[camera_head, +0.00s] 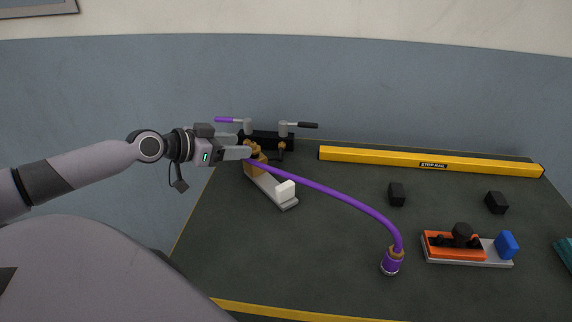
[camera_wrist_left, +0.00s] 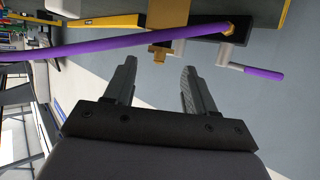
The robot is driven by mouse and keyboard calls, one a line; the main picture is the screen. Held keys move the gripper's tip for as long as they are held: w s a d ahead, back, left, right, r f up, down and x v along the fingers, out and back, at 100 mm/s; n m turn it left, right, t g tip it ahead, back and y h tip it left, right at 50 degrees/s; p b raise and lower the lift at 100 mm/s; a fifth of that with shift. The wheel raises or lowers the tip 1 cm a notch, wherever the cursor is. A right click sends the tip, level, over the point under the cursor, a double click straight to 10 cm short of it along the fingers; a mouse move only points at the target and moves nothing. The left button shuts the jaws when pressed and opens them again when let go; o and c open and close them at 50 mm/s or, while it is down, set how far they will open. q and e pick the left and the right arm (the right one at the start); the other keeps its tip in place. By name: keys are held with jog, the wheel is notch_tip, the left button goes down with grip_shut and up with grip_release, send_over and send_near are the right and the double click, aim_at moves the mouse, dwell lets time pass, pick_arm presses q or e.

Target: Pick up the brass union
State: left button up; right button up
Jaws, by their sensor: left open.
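A brass fitting that looks like the union (camera_head: 253,147) is at the far left of the dark table, beside my left gripper's fingertips. A brass-coloured block (camera_head: 257,166) is just below it, on a grey plate. My left gripper (camera_head: 247,152) is open, reaching in from the left; its fingers partly cover the brass parts. In the left wrist view, a small brass piece (camera_wrist_left: 157,49) shows beyond the gap between the open fingers (camera_wrist_left: 158,64), and nothing is between them. A purple hose (camera_head: 335,193) runs from near the brass parts to a purple, brass-collared end piece (camera_head: 391,263). My right gripper is not in view.
A black valve block (camera_head: 265,140) with purple and black handles stands behind the gripper. A white block (camera_head: 286,190) sits on the grey plate. A yellow stop rail (camera_head: 370,157) lines the back. Black blocks (camera_head: 397,195) and an orange fixture (camera_head: 452,245) stand at right. The front-left table is clear.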

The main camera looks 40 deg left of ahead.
aim_at(260, 153)
pick_arm(q)
jog(key=shift+w+d, duration=0.15)
jog(key=shift+w, duration=0.4)
jog(key=shift+w+d+f+b, duration=0.15)
jog(key=shift+w+f+b, duration=0.25)
jog(key=shift+w+b, duration=0.15)
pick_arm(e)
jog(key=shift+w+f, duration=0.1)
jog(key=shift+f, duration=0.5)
pick_arm(q)
jog(key=shift+w, duration=0.1)
jog(key=shift+w+d+f+b, duration=0.2)
jog(key=shift+w+f+b, duration=0.2)
jog(key=shift+w, duration=0.1)
jog(key=shift+x, duration=1.9)
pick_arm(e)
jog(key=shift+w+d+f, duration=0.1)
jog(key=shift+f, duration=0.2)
pick_arm(q)
jog(key=shift+s+f, duration=0.1)
jog(key=shift+c, duration=0.3)
grip_shut()
